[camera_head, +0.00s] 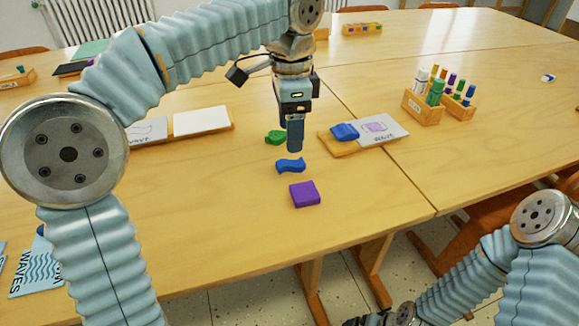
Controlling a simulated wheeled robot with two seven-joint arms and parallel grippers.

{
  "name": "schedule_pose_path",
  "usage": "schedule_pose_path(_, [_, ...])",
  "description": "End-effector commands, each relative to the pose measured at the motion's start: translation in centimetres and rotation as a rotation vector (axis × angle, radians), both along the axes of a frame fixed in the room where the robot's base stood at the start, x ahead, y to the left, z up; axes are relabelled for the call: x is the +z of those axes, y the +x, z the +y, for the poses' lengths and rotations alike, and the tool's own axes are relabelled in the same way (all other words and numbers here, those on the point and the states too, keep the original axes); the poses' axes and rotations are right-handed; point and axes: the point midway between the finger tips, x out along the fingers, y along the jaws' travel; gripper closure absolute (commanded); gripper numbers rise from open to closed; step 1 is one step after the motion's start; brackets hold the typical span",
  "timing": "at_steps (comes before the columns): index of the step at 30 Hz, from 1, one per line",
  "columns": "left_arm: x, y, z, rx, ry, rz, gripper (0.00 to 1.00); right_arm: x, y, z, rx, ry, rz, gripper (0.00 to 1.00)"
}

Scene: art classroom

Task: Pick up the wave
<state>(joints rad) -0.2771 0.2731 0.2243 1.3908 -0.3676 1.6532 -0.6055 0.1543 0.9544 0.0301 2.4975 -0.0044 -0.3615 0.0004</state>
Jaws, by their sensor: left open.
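A small blue wave-shaped piece (290,166) lies flat on the wooden table, between a green piece (275,138) and a purple block (304,194). My left gripper (295,147) points down just above and behind the blue wave. It is open and holds nothing, though its fingers overlap in this view and the gap between them is hard to see. The fingertips look apart from the wave, but the exact height is hard to judge. My right arm shows at the bottom right, with its fingers out of view.
Right of the gripper, a wooden tray (346,149) holds another blue piece (345,131) and a lettered card (382,128). A marker holder (423,108) stands farther right. Another tray (184,135) with cards lies left.

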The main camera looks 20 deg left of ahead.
Motion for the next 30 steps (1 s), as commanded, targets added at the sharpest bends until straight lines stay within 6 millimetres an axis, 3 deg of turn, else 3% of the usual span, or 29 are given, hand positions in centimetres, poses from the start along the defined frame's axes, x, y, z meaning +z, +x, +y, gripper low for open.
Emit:
schedule_pose_path(15, [-6.6, -0.2, 0.0, 0.002, 0.001, 0.003, 0.34, -1.2, 0.0, 0.0, -0.003, -0.001, -0.001, 0.04])
schedule_pose_path(24, [-7.1, -0.2, 0.0, 0.001, 0.000, 0.000, 0.34, -1.2, 0.0, 0.0, -0.003, -0.001, -0.001, 0.04])
schedule_pose_path(30, [-7.1, -0.2, 0.0, 0.001, 0.000, 0.000, 0.65, -1.2, 0.0, 0.0, -0.003, -0.001, -0.001, 0.04])
